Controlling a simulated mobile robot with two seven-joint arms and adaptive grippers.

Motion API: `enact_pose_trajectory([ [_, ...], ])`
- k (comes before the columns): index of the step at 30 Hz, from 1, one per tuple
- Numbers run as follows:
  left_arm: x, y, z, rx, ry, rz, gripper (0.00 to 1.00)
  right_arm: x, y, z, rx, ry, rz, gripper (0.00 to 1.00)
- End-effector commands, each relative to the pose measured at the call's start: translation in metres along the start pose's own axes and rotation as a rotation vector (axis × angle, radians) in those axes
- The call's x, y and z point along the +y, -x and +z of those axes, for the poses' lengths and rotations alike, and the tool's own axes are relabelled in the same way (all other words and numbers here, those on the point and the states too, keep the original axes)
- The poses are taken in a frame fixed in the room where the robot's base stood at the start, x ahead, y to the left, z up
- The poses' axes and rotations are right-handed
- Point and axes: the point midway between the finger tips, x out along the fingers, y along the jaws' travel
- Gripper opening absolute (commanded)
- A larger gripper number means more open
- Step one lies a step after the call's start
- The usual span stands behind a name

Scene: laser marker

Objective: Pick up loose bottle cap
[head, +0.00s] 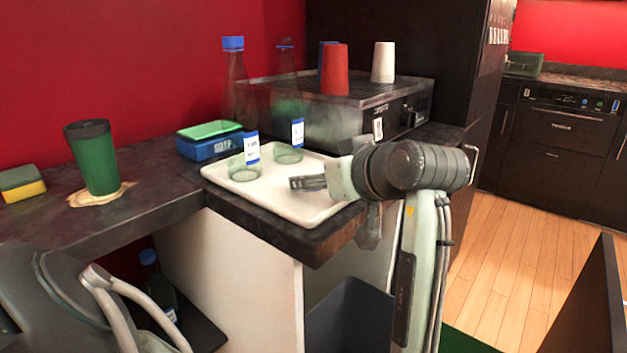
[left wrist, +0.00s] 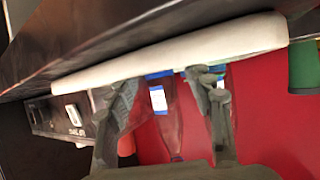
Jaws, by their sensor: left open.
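Two tall clear bottles stand upright on the white tray (head: 318,205) in the head view. I cannot make out a separate loose cap. My left gripper (head: 300,183) is low over the tray, right of the bottles, pointing left. In the left wrist view, which is upside down, the open left gripper (left wrist: 152,84) has a bottle (left wrist: 170,125) beyond and between its fingers, apparently apart from them. My right gripper is out of view.
A blue soap box (head: 205,147) with a green sponge stands behind the tray. The machine (head: 345,105) behind holds several cups. A green tumbler (head: 95,160) and yellow-green sponge (head: 22,185) are at left. The counter between tumbler and tray is clear.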

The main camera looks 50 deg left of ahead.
Motion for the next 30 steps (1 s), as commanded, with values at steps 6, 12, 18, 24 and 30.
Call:
enact_pose_trajectory([
  [6,0.0001,0.0003,0.0001,0.0,0.0,0.0,0.52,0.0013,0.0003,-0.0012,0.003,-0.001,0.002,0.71],
  [12,0.0,0.0004,0.0001,0.0,0.0,0.0,0.31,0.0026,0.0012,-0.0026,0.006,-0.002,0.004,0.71],
  [18,0.0,0.0005,0.0001,0.0,0.0,0.0,0.18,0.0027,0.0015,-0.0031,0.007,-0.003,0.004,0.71],
  [24,0.0,0.0005,-0.0001,0.0,0.0,0.0,0.16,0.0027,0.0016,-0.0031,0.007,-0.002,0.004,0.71],
  [30,0.0005,0.0042,-0.0077,0.0,0.002,0.001,0.16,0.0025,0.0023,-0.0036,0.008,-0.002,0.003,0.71],
])
